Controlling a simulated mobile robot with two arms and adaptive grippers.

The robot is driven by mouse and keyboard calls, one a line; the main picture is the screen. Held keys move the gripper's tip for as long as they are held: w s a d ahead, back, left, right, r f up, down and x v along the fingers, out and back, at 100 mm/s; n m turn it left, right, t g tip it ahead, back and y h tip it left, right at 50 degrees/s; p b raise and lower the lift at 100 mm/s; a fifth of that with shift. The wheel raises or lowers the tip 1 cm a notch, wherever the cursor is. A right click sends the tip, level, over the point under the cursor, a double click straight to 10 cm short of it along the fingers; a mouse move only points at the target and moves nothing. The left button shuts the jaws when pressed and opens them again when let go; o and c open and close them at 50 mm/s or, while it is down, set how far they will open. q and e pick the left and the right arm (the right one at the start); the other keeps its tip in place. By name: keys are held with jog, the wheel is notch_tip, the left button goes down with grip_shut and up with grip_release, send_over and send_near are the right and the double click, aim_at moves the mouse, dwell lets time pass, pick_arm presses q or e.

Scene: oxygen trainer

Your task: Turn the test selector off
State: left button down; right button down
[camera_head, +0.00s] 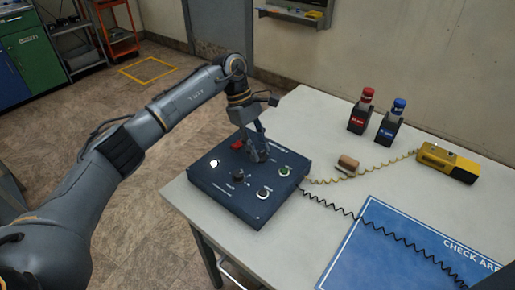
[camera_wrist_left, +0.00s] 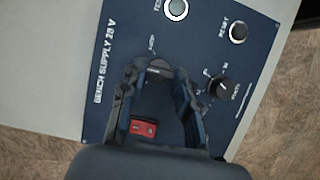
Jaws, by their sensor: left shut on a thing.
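The dark blue bench supply box (camera_head: 228,192) sits on the near left part of the table. My left gripper (camera_head: 259,154) reaches down onto its top panel. In the left wrist view its fingers (camera_wrist_left: 158,75) close on either side of a dark round knob (camera_wrist_left: 157,66), between the red rocker switch (camera_wrist_left: 143,128) and a pale round button (camera_wrist_left: 177,9). The fingers hide part of this knob, and its label is too small to read. A second black knob (camera_wrist_left: 222,88) with a pale pointer mark stands free beside the fingers; it also shows in the head view (camera_head: 238,176). My right gripper is not in view.
A reset button (camera_wrist_left: 238,32) and a lit white lamp (camera_head: 213,163) are on the panel. Red (camera_head: 361,112) and blue (camera_head: 391,123) capped items stand behind. A yellow handheld unit (camera_head: 448,163), coiled cords, a brown piece (camera_head: 348,164) and a blue mat (camera_head: 375,255) lie right.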

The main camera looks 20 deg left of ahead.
pick_arm(q)
jog(key=c, duration=1)
grip_release()
jog(key=shift+o, duration=0.2)
jog(key=shift+r, duration=0.2)
jog(key=v, duration=1.1)
jog(key=shift+a+r, duration=0.2)
jog(key=shift+r, duration=0.05)
jog(key=shift+f, duration=0.1)
